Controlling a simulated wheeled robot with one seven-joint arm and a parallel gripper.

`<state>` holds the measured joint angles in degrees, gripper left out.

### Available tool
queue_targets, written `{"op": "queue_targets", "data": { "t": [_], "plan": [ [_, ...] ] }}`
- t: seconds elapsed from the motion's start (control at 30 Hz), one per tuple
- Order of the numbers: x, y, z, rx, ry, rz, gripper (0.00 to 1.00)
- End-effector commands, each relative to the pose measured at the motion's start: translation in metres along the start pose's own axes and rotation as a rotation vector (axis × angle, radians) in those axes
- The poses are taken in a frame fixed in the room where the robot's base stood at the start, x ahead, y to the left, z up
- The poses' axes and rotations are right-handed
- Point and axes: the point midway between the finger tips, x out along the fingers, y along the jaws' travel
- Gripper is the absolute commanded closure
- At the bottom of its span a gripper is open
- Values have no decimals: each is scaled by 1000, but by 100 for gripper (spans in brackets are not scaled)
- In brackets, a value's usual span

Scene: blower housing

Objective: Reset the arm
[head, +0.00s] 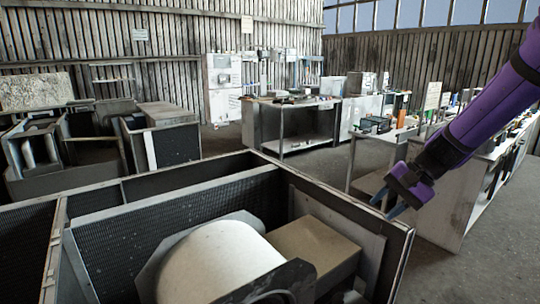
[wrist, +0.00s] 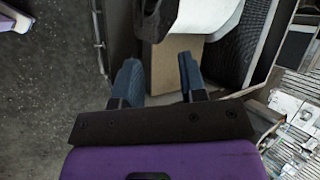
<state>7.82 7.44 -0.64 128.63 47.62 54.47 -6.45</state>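My purple arm reaches in from the right edge of the head view, with my gripper (head: 386,202) pointing down and left near the right corner of the blower housing (head: 340,195). In the wrist view my gripper (wrist: 160,78) shows two blue fingers spread apart with nothing between them. Beyond the fingertips lies a tan box (wrist: 172,65) inside the housing, which also shows in the head view (head: 318,245). A white rounded blower drum (head: 222,262) sits beside it. I cannot tell the exact height of my gripper above the housing rim.
Workbenches (head: 300,105) with tools and small items stand at the back. A long cluttered bench (head: 455,190) runs along the right, behind my arm. More open metal housings (head: 160,135) stand at the left. Grey floor (head: 225,140) is clear between them.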

Motion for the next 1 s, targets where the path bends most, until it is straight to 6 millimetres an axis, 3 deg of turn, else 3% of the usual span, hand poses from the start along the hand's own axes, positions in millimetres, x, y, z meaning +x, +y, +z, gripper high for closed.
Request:
{"op": "queue_targets", "data": {
  "t": [0.1,0.5,0.8,1.0],
  "plan": [
    [-24,0,32,-103,44,55,62],
    [-85,25,122,-405,219,251,62],
    [-122,59,176,-601,388,398,62],
    [-138,78,198,-687,485,471,62]
  ]
}}
